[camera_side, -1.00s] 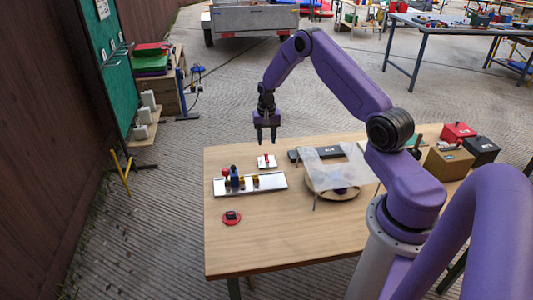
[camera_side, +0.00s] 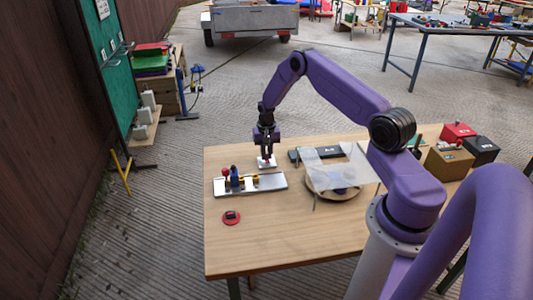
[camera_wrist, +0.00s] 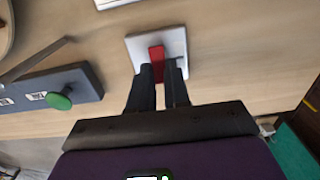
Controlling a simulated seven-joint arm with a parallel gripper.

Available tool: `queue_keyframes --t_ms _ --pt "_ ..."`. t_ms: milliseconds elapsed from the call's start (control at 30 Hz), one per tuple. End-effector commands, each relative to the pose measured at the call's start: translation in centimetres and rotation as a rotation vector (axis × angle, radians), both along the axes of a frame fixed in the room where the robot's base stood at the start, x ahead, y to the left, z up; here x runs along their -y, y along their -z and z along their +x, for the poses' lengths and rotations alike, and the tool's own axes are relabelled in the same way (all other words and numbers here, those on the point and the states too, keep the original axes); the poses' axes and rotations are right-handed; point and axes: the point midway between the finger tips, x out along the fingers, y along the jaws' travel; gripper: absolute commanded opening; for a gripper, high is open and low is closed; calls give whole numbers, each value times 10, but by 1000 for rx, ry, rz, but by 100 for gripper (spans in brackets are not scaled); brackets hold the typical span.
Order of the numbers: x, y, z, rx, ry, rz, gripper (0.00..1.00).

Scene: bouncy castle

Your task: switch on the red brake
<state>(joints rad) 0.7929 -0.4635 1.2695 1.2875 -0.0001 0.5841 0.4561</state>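The red brake is a small red lever on a white square plate (camera_side: 266,162) near the far left of the table. In the wrist view the red lever (camera_wrist: 156,62) stands on its pale plate, right between my fingertips. My gripper (camera_side: 268,154) points down over the plate and partly covers it. In the wrist view my gripper's (camera_wrist: 160,70) two dark fingers are close together on either side of the lever, with little gap, and look shut on it.
In front is a silver plate (camera_side: 271,181) with blue, red and brass parts. A red disc with a dark button (camera_side: 231,218) lies nearer.

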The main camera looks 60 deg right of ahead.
Motion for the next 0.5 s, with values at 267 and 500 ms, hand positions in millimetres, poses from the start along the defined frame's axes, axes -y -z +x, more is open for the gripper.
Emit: queue_keyframes --t_ms 267,500 --pt "0 0 0 -13 2 10 0" --pt "3 2 4 -88 2 86 0"
